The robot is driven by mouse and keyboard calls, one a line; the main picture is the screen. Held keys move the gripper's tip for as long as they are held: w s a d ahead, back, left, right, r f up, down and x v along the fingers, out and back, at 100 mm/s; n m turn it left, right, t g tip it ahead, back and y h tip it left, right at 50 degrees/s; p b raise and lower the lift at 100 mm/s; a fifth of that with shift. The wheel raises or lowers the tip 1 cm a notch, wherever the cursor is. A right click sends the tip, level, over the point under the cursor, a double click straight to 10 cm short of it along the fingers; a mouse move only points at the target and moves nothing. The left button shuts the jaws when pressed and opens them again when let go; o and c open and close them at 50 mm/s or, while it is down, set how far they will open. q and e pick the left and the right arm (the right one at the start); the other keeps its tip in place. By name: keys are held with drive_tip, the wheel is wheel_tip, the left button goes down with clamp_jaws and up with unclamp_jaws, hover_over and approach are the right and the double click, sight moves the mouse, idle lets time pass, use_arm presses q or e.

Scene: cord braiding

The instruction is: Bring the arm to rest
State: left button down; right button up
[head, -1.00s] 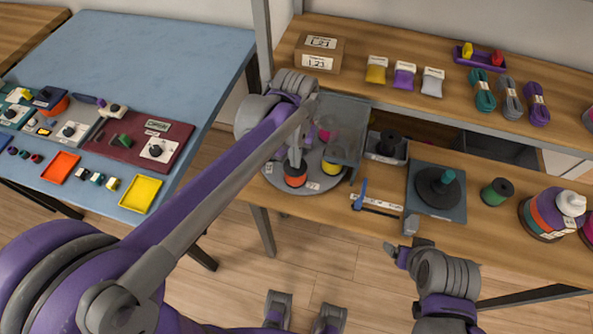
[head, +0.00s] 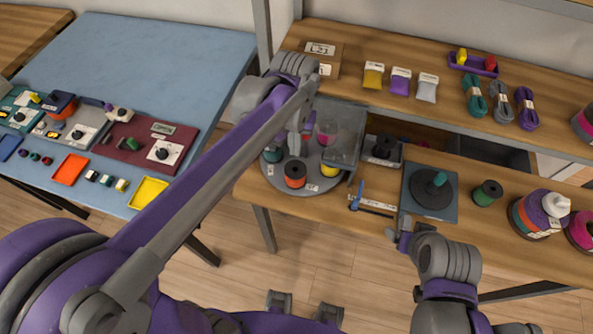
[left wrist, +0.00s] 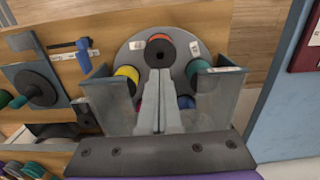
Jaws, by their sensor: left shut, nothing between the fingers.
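My left gripper (head: 303,150) is over the round grey turntable (head: 317,188) on the workbench. In the left wrist view its two pale fingers (left wrist: 158,76) are together with nothing between them. An orange spool (head: 295,174) stands on the turntable near its front; it also shows beyond the fingertips in the left wrist view (left wrist: 160,52). I see a gap between fingertips and spool in the head view. A yellow spool (head: 329,169) and a teal spool (head: 272,155) stand beside it. My right gripper (head: 400,234) is near the bench's front edge; its jaw state is unclear.
A grey see-through guard (head: 345,132) stands close to my left gripper. A blue-handled tool (head: 355,195), a dark square stand (head: 431,190) and a green spool (head: 487,193) are to the right. The blue table (head: 160,65) is at the left. Floor separates the tables.

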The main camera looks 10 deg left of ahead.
use_arm(q)
drive_tip(key=shift+r, duration=0.3)
drive_tip(key=s+a+f+t, duration=0.2)
drive_tip(key=s+a, duration=0.1)
drive_tip(key=s, duration=0.3)
drive_tip(key=s+a+f+t, duration=0.3)
drive_tip(key=s, duration=0.4)
drive_tip(key=shift+a+t, duration=0.3)
drive_tip(key=shift+s, duration=0.1)
idle(1.2)
